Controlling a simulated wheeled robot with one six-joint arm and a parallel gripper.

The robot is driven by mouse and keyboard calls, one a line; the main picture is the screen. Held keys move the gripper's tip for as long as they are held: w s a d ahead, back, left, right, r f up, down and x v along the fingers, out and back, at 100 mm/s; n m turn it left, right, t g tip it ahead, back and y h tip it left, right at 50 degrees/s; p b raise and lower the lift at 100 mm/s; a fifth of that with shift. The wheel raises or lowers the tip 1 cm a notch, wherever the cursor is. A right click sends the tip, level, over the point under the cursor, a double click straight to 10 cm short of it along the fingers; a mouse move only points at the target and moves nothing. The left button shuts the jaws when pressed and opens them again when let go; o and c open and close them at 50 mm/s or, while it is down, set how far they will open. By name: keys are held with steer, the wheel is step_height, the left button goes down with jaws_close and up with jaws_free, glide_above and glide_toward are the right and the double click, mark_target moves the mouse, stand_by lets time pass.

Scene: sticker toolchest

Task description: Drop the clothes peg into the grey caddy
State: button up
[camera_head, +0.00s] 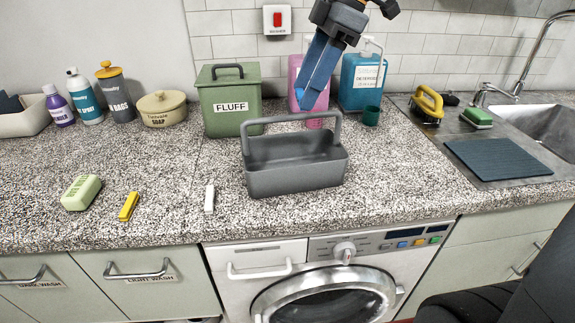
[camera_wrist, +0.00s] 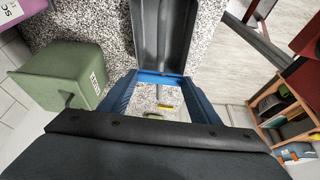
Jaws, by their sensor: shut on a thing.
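My gripper (camera_head: 308,98) is raised above the back of the grey caddy (camera_head: 295,180), with its blue fingers pointing down. In the wrist view, a blue bar, which I take for the clothes peg (camera_wrist: 160,78), spans the gap between the fingertips of my gripper (camera_wrist: 160,84). The peg is hard to tell apart from the blue fingers and cannot be made out in the head view. The caddy stands upright on the counter with its handle up, and its inside looks empty. It also shows in the wrist view (camera_wrist: 165,35), beyond the fingertips.
A green FLUFF box (camera_head: 228,103) stands left of the caddy. A white item (camera_head: 209,197), a yellow item (camera_head: 129,206) and green soap (camera_head: 81,192) lie at front left.

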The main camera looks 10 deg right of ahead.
steer(key=shift+f+b, duration=0.5)
steer(key=shift+f, duration=0.55)
steer(key=o, duration=1.1)
steer(key=shift+r, duration=0.1)
steer(key=v, duration=0.7)
steer(key=shift+d+r+b, duration=0.2)
steer(key=shift+r+b, duration=0.1)
